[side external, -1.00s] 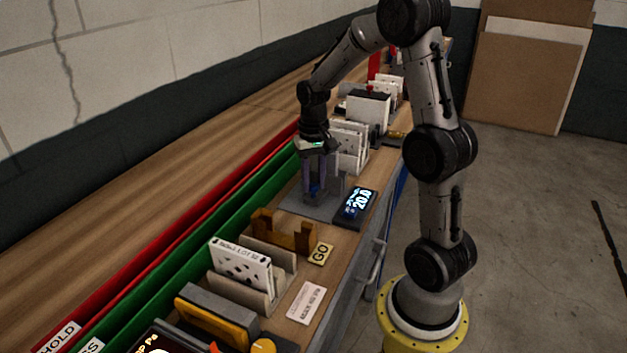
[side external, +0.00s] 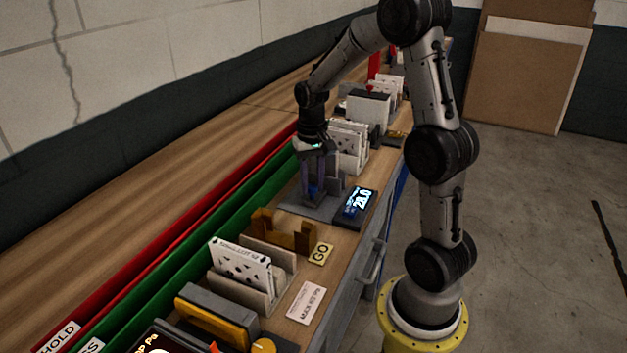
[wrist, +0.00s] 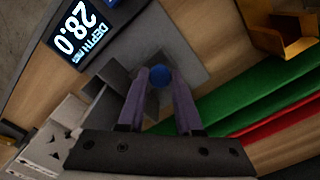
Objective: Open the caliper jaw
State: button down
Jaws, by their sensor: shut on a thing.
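The caliper (side external: 325,205) is a grey plate with upright grey jaws, on the bench beside a dark depth display (side external: 356,204). The display reads 28.0; it also shows in the wrist view (wrist: 78,32). My gripper (side external: 314,192) points down over the caliper. In the wrist view my gripper (wrist: 160,85) is shut on a round blue knob (wrist: 160,76), with one finger on each side. A grey jaw block (wrist: 118,78) stands just left of the fingers. The lower part of the jaws is partly hidden by my fingers in the side view.
A brown GO gauge (side external: 283,232) stands in front of the caliper. A white boxed filter (side external: 240,265) sits in a holder nearer the camera. White filters (side external: 350,145) stand behind my gripper. Green (side external: 215,200) and red (side external: 190,200) channels run along the left.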

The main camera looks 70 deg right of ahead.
jog(key=shift+a+r, duration=0.1)
jog(key=shift+a, duration=1.05)
jog(key=c, duration=0.6)
grip_release()
notch_tip(320, 180, up, 14)
jog(key=shift+f, duration=0.1)
